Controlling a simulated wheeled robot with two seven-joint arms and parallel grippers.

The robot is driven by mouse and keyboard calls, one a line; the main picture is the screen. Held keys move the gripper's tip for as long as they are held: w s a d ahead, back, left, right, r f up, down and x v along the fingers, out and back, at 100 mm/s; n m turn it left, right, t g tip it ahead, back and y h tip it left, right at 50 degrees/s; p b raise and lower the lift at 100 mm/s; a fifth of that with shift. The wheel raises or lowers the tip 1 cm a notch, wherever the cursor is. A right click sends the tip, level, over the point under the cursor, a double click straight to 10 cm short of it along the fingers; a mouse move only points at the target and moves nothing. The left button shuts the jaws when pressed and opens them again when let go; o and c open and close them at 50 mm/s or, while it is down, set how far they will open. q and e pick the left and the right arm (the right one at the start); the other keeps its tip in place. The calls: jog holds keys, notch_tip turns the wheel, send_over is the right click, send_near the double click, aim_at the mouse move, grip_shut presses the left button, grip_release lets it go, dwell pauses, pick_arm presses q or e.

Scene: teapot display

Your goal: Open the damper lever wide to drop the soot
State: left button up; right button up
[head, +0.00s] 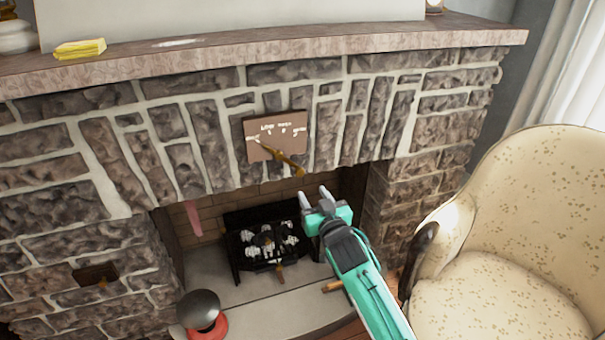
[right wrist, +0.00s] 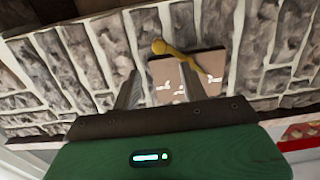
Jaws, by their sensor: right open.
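The damper lever (head: 285,160) is a brass-coloured arm with a rounded knob. It sits on a brown plate (head: 291,139) with white markings on the stone front above the firebox, and slants down to the right. In the right wrist view the lever (right wrist: 176,53) and its plate (right wrist: 185,70) show ahead, beyond the fingers. My right gripper (head: 315,194) is open and empty, a little below and right of the lever knob in the head view, and appears apart from it. My left gripper is not in view.
A black grate (head: 240,262) with pale lumps stands in the firebox below. A dark dome on a red base (head: 218,328) stands at the hearth's front. A cream armchair (head: 515,210) is close on the right. A mantel (head: 250,50) juts out above, holding a yellow block (head: 80,49).

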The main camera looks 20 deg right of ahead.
aim_at(300, 174)
jog(key=w, duration=1)
jog(key=shift+a+f+b, duration=0.1)
jog(key=shift+a+b, duration=0.05)
jog(key=shift+b, duration=0.25)
jog(key=shift+w, duration=0.7)
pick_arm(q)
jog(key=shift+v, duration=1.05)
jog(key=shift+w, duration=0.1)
